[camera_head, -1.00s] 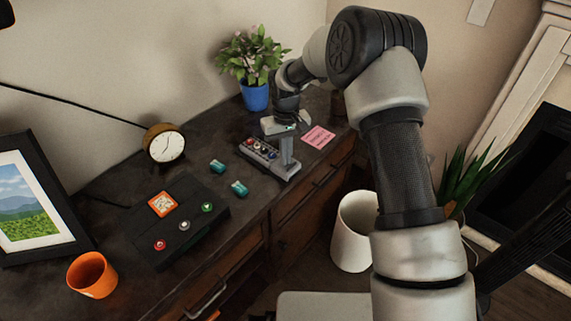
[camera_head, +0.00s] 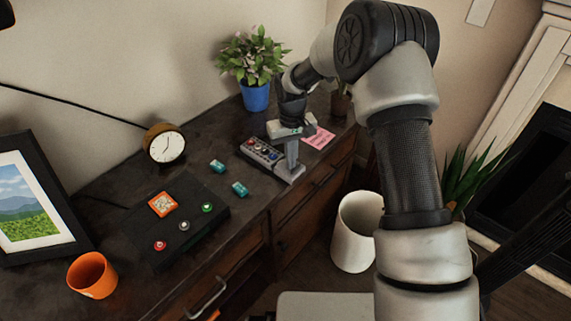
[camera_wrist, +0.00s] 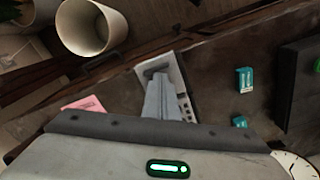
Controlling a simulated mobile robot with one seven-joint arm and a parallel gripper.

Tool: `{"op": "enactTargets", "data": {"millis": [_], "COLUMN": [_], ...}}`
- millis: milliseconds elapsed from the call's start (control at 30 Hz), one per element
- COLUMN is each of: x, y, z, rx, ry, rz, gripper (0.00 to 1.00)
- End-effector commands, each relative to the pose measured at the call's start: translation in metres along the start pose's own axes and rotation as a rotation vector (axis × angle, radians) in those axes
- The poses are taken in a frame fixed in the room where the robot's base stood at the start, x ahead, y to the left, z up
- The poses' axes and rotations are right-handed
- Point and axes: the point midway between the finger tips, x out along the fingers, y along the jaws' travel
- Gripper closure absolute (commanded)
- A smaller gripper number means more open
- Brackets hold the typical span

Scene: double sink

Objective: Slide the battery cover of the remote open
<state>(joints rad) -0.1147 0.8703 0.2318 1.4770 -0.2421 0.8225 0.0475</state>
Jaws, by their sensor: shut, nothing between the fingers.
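The remote (camera_head: 262,151) lies on the dark desk, grey with red and blue buttons at its left end. Its plain grey cover end (camera_head: 294,177) points toward the desk's front edge. My gripper (camera_head: 291,167) is shut and empty, pointing down with its fingertips at the cover end. Whether they touch the cover is unclear. In the wrist view the shut fingers (camera_wrist: 157,84) hide part of the remote (camera_wrist: 178,74). I cannot tell how far the cover is open. Two teal batteries, one (camera_head: 217,166) and another (camera_head: 239,189), lie left of the remote.
A pink note (camera_head: 319,138) lies right of the gripper. A black box with buttons (camera_head: 182,229), a clock (camera_head: 165,145) and a blue potted plant (camera_head: 255,96) stand on the desk. A white bin (camera_head: 355,235) stands below the front edge.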

Motion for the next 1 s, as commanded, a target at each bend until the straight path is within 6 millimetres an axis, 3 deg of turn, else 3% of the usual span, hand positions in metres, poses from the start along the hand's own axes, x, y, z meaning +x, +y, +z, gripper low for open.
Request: {"op": "enactTargets", "data": {"millis": [1000], "x": [0.001], "y": [0.011], "z": [0.018], "rx": [0.001], "ry": [-0.001], "rz": [0.000], "gripper": [1.00]}}
